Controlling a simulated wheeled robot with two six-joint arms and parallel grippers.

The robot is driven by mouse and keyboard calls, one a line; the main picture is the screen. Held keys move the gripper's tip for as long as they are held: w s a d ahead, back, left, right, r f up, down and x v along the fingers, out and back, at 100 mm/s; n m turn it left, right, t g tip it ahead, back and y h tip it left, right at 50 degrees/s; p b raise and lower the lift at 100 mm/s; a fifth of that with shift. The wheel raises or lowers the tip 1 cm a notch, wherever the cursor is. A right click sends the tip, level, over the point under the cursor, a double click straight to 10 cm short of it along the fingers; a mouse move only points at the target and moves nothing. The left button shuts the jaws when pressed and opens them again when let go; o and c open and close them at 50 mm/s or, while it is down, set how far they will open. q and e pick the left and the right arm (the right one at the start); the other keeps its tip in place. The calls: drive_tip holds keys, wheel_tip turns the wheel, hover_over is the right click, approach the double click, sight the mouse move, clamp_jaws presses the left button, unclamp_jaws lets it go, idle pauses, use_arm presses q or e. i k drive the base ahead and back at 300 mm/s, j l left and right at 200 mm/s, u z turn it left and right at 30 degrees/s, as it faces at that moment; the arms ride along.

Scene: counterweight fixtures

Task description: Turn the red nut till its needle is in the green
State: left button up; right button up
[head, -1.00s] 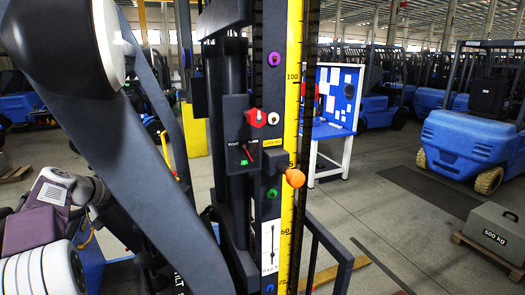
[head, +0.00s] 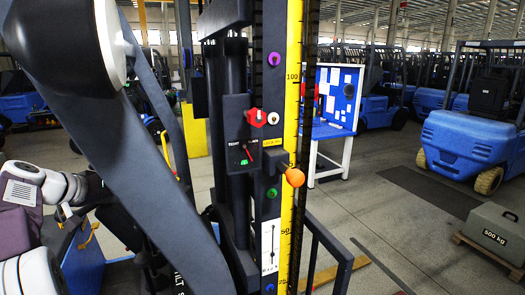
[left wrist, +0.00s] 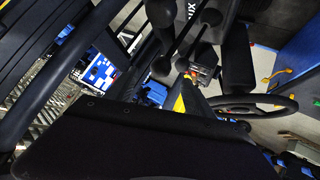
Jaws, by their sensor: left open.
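The red nut (head: 256,117) is on the dark fixture beside the yellow scale, in the middle of the head view. Below it is a small dark gauge (head: 238,147) with a green patch low on its face. The nut cannot be made out in the left wrist view. My right gripper is not in view.
A white knob (head: 273,118) sits close right of the nut. An orange knob (head: 295,177) sticks out lower right, with purple (head: 274,59) and green (head: 272,193) knobs nearby. The left wrist view shows a steering wheel (left wrist: 254,103) and dark levers.

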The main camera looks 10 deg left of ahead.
sight(257, 117)
drive_tip(key=k+j, duration=0.15)
drive_tip(key=k, duration=0.35)
drive_tip(key=k+j, duration=0.15)
drive_tip(key=k, duration=0.35)
